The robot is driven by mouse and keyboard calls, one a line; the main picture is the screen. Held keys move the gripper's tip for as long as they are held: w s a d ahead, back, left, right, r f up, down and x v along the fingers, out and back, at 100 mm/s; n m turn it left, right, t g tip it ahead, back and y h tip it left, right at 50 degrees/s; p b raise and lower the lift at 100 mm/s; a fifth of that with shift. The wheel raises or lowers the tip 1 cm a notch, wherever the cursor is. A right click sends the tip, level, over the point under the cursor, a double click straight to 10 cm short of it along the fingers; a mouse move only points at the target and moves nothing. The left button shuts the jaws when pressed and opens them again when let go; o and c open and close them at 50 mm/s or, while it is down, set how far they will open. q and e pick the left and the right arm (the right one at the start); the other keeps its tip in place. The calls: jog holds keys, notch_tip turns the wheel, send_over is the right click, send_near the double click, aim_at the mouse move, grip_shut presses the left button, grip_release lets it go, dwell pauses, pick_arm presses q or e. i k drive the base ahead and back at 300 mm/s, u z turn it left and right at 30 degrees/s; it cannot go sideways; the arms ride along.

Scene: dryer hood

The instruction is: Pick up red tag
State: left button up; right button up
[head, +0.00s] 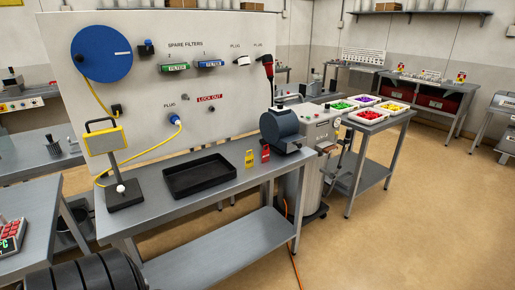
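A small red tag (265,154) lies or stands on the grey workbench (220,190) toward its right end. A yellow tag (249,159) is just to its left, apart from it. The dark blue-grey dryer hood unit (283,131) stands close to the right of the red tag. Neither of my grippers shows in the head view.
A black tray (200,176) lies left of the tags, and a yellow lamp (103,139) stands at the bench's left end. A white panel (150,80) rises behind. Bins of coloured parts (367,115) sit on a table to the right. Bare bench lies in front of the tags.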

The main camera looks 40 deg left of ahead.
aim_at(266, 153)
jog(key=u, duration=0.65)
jog(key=i, duration=0.95)
jog(key=u, duration=1.6)
jog(key=i, duration=0.5)
jog(key=u, duration=0.4)
